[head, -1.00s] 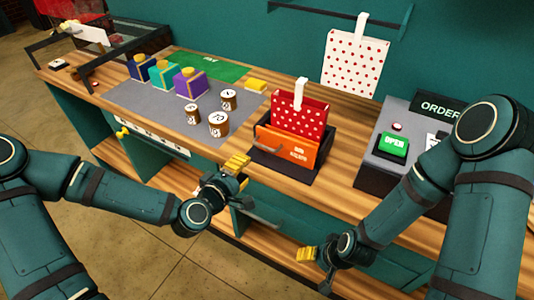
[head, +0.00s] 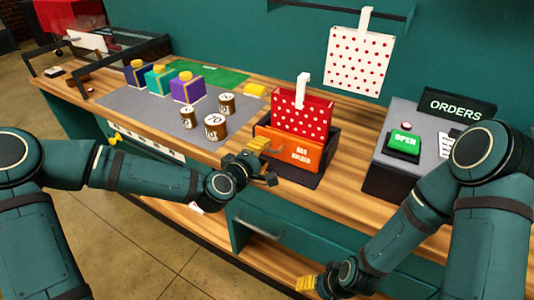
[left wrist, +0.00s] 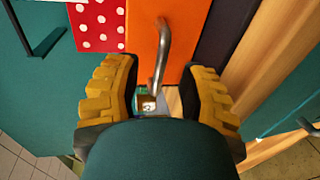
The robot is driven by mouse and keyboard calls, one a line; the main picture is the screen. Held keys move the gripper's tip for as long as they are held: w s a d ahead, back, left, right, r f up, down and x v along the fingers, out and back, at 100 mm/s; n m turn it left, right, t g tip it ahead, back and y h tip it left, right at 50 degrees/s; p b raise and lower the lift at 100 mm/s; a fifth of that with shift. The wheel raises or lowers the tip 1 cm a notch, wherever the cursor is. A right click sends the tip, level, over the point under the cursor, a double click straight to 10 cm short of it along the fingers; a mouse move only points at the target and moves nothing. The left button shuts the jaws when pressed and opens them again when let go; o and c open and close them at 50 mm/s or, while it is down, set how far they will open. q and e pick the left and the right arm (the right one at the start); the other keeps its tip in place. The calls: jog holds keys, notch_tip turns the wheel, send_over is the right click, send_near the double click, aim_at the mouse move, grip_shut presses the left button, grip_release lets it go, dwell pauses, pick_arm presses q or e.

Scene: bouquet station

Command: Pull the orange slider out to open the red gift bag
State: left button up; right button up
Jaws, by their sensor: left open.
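The red gift bag with white dots (head: 302,112) stands upright in a dark holder (head: 322,166). It also shows in the left wrist view (left wrist: 98,24). The orange slider (head: 296,150) sits at the front of the holder, below the bag. In the left wrist view, the slider (left wrist: 182,35) carries a curved metal handle (left wrist: 162,55). My left gripper (head: 263,160) is open at the slider's left front. Its yellow-padded fingers (left wrist: 160,92) stand on either side of the handle's lower end, apart from it. My right gripper (head: 308,283) hangs low at the front; its finger gap is unclear.
Several brown-and-white cups (head: 215,127) and coloured boxes (head: 187,87) stand on the grey mat (head: 140,107) to the left. An ORDERS unit with a green OPEN button (head: 404,140) stands right. A white dotted bag (head: 360,62) hangs behind. A cabinet handle (head: 262,225) lies below the counter edge.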

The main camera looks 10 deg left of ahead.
aim_at(266, 150)
pick_arm(q)
jog(key=shift+x, duration=1.5)
grip_shut()
jog(key=shift+s+a+f, duration=0.1)
jog(key=shift+s+a, duration=0.05)
jog(key=shift+s, duration=0.15)
jog(key=v, duration=0.2)
jog(key=f+v, duration=0.1)
jog(key=v, duration=0.1)
jog(key=shift+s+r, duration=0.1)
jog(key=shift+r, duration=0.1)
grip_release()
